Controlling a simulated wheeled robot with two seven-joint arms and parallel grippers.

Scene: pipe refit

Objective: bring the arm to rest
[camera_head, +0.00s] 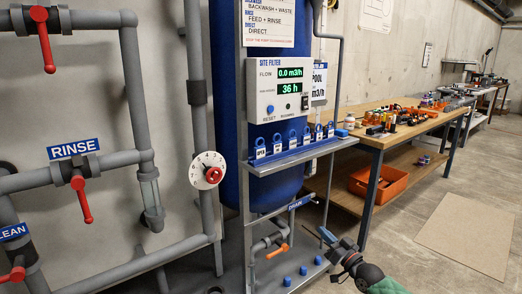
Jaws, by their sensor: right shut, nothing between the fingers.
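My right gripper (325,236) is low in the view, right of the drain valve's orange handle (277,250). Its arm comes in from the bottom right. Its fingers are together and hold nothing. A gap shows in the picture between the fingertips and the orange handle. My left gripper is out of view.
Grey pipes with red handles (82,198) and a round white dial (208,170) fill the left. A blue tank (227,100) carries the site filter panel (278,88). A workbench (385,137) with an orange crate (378,186) stands right.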

